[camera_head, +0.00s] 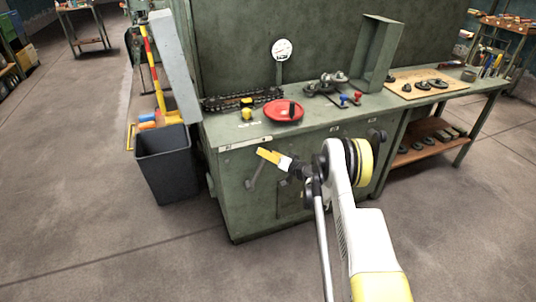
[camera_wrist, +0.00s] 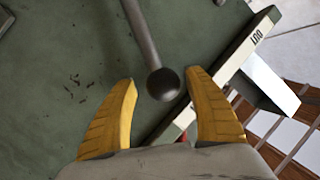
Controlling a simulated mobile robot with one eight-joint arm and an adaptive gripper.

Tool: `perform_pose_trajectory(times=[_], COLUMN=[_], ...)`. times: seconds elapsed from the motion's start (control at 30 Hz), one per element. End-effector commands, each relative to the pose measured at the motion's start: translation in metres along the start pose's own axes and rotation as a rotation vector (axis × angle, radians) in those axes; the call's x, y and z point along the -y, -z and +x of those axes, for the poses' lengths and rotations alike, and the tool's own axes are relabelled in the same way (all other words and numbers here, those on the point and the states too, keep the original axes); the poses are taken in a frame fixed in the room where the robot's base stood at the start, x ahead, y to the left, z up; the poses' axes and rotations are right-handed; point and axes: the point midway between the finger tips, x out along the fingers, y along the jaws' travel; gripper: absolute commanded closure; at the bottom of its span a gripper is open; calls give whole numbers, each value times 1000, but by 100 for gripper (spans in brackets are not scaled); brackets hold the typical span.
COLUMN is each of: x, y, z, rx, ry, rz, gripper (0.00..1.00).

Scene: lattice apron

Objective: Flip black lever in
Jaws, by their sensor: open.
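The lever is a grey rod with a black ball knob (camera_wrist: 163,84), seen in the wrist view on the green cabinet front. Its rod (camera_head: 256,173) shows in the head view just below my gripper; the knob cannot be made out there. My gripper (camera_head: 268,156) is open, with its yellow fingers in front of the cabinet's upper left front. In the wrist view, the knob appears between the two fingertips (camera_wrist: 165,95), with a visible gap on each side. Contact cannot be seen. A pale strip marked "OUT" (camera_wrist: 257,38) runs beside the lever.
The green cabinet (camera_head: 235,185) carries a red round dish (camera_head: 284,111), a chain (camera_head: 240,100) and a dial gauge (camera_head: 282,50) on top. A dark bin (camera_head: 166,164) stands at its left. A bench (camera_head: 462,103) stands at the right. Floor in front is clear.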

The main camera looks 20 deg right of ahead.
Motion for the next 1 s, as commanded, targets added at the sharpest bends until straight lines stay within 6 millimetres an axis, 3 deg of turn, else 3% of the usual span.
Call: perform_pose_trajectory(times=[0.17, 0.6, 0.77, 1.0], x=[0, -1, -1, 0], y=[1, 1, 0, 0], z=[-15, -105, -119, -121], rx=[0, -1, -1, 0], ry=[-1, -2, -1, -1], rz=[0, 0, 0, 0], gripper=[39, 39, 39, 39])
